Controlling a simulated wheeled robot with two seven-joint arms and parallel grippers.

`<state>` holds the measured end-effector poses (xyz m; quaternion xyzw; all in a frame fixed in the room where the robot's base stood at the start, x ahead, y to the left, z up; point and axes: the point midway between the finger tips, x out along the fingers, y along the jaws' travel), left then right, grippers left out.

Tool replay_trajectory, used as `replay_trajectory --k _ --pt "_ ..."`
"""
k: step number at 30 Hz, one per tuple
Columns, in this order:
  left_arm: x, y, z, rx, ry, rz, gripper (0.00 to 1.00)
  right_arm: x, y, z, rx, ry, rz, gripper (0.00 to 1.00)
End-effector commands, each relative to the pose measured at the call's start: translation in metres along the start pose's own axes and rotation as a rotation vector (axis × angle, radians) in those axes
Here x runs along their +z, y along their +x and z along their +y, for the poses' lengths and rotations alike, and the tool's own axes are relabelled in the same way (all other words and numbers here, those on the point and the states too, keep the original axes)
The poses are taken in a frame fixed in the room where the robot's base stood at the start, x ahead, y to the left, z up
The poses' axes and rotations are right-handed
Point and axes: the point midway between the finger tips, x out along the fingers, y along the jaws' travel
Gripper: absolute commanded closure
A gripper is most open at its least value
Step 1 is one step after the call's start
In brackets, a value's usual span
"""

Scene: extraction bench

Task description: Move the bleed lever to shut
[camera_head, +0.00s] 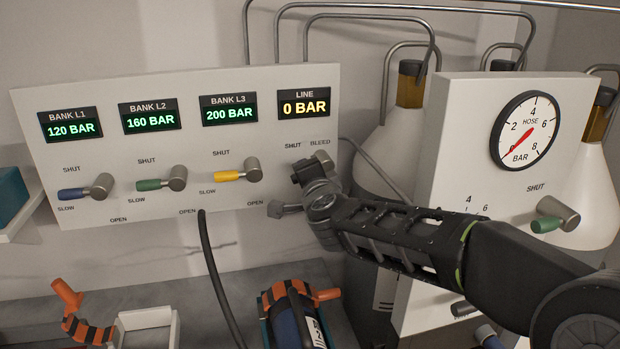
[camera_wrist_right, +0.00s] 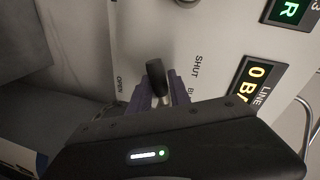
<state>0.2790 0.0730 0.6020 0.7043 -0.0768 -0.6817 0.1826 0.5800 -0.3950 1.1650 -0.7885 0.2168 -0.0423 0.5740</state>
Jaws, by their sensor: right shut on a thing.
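The bleed lever shows in the head view as a grey metal hub (camera_head: 323,162) below the BLEED label, at the right end of the valve panel (camera_head: 225,130). My right gripper (camera_head: 306,187) is at it and covers part of it. In the right wrist view, the lever's dark handle (camera_wrist_right: 157,76) stands between the purple fingertips of my right gripper (camera_wrist_right: 162,92), which is shut on it. The handle points to the panel's left, between the SHUT and OPEN labels. Its hub is hidden in that view. The LINE display (camera_head: 304,104) reads 0 BAR. My left gripper is not in view.
Blue (camera_head: 86,189), green (camera_head: 162,182) and yellow (camera_head: 239,172) levers sit left along the panel. A gauge box (camera_head: 470,120) with a green-handled lever (camera_head: 555,219) stands right, near my right arm. A dark hose (camera_head: 214,265), white tray (camera_head: 150,319) and striped tool (camera_head: 292,312) are below.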

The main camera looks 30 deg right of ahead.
Motion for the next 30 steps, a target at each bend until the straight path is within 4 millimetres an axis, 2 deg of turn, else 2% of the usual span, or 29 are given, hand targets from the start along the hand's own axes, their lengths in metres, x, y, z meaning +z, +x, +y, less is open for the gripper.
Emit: replay_trajectory --k 12,30 --pt "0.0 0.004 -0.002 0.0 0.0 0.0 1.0 -0.002 -0.002 -0.012 0.0 0.288 -0.058 1.0" --pt "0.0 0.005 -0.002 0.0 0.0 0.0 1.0 -0.003 -0.003 -0.015 0.001 0.356 -0.07 1.0"
